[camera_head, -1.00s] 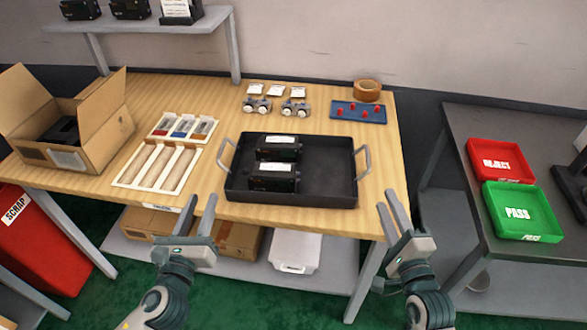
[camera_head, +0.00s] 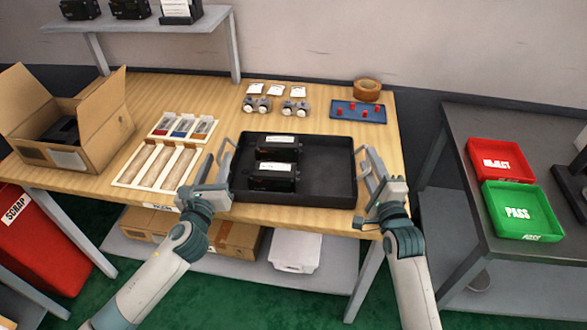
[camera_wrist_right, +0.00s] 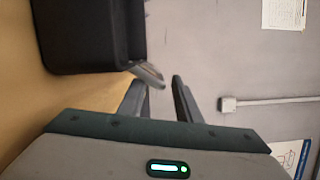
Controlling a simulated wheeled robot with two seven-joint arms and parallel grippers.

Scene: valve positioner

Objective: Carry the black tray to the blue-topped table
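The black tray (camera_head: 325,180) sits on the wooden table (camera_head: 80,192), with two black boxy devices (camera_head: 272,177) in its left half. It has a metal handle at each end. My left gripper (camera_head: 215,165) is open at the tray's left handle (camera_head: 226,152). My right gripper (camera_head: 370,163) is open at the right handle. In the right wrist view, that handle (camera_wrist_right: 147,75) shows just ahead of the open fingers (camera_wrist_right: 157,92), near the left finger, beside the tray (camera_wrist_right: 90,40). I cannot tell whether either gripper touches its handle. No blue-topped table shows.
A grey table (camera_head: 475,140) at right holds a red REJECT bin (camera_head: 500,160) and a green PASS bin (camera_head: 521,210). A parts organizer (camera_head: 128,183) and an open carton (camera_head: 112,150) are left of the tray. A small blue tray (camera_head: 375,115) lies behind it.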

